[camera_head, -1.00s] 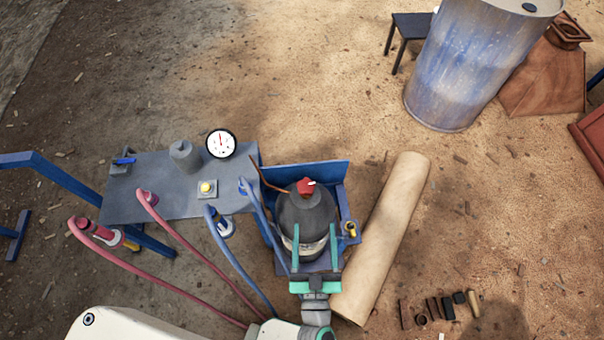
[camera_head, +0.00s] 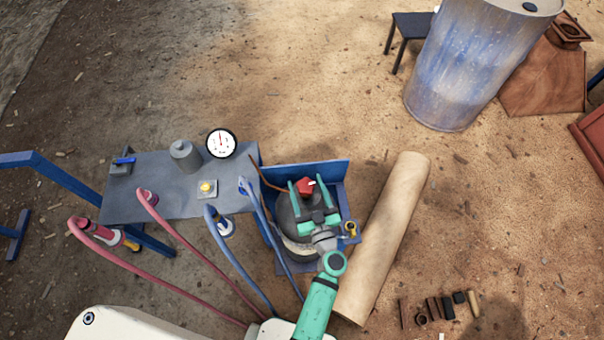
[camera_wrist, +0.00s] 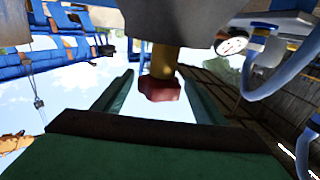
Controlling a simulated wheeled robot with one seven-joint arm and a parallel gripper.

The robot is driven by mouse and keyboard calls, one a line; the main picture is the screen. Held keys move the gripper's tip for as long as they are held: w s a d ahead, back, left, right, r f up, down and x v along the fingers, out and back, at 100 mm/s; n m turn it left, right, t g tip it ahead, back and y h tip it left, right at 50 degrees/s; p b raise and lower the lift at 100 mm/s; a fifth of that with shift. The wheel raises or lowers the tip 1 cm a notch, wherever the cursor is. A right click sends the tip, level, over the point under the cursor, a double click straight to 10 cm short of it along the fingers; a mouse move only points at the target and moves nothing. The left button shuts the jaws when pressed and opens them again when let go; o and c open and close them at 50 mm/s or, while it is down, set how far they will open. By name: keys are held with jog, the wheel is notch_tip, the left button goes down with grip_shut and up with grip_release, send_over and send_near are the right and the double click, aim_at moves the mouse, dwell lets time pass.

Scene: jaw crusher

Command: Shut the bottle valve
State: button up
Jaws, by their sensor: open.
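The dark grey bottle (camera_head: 285,212) stands in a blue holder, partly hidden under my gripper and arm. Its red valve knob (camera_head: 305,187) is on top. In the wrist view the red knob (camera_wrist: 159,89) sits on a brass stem (camera_wrist: 164,62), between and beyond my two green fingers. My gripper (camera_head: 306,184) is open, with one finger on each side of the knob. I see clear gaps between the fingers and the knob in the wrist view. Whether the fingertips reach fully past it is hard to tell.
A grey panel (camera_head: 150,205) with a round gauge (camera_head: 221,143), a yellow button and red and blue hoses adjoins the holder (camera_head: 335,172) on the left. A tan roll (camera_head: 385,235) lies on the right. A blue drum (camera_head: 455,75) stands at the back right.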

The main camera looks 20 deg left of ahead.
jog(key=shift+x, duration=2.35)
jog(key=c, duration=1)
